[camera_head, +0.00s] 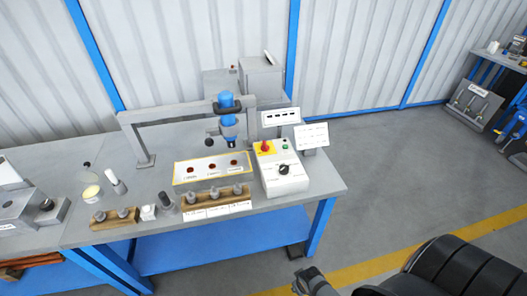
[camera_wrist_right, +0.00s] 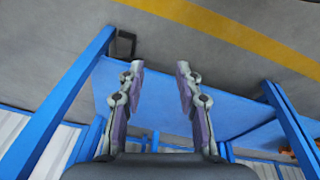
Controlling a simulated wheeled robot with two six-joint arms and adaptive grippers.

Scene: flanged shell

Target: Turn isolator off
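A white control box (camera_head: 284,176) stands at the right end of the bench. It has a black rotary knob (camera_head: 283,169) on its front, a red mushroom button (camera_head: 265,147) on a yellow patch, and a small green button (camera_head: 285,147). The knob looks like the isolator, but its label and setting are too small to read. My right gripper (camera_head: 308,279) is low at the bottom of the head view, in front of the bench and apart from the box. In the right wrist view my right gripper (camera_wrist_right: 159,72) is open and empty. My left gripper is not in view.
The grey bench top (camera_head: 325,187) carries a blue tool on a grey frame (camera_head: 150,117), a yellow-edged panel (camera_head: 212,169) and wooden blocks with pegs (camera_head: 216,196) left of the box. Blue bench legs (camera_head: 319,228) stand below.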

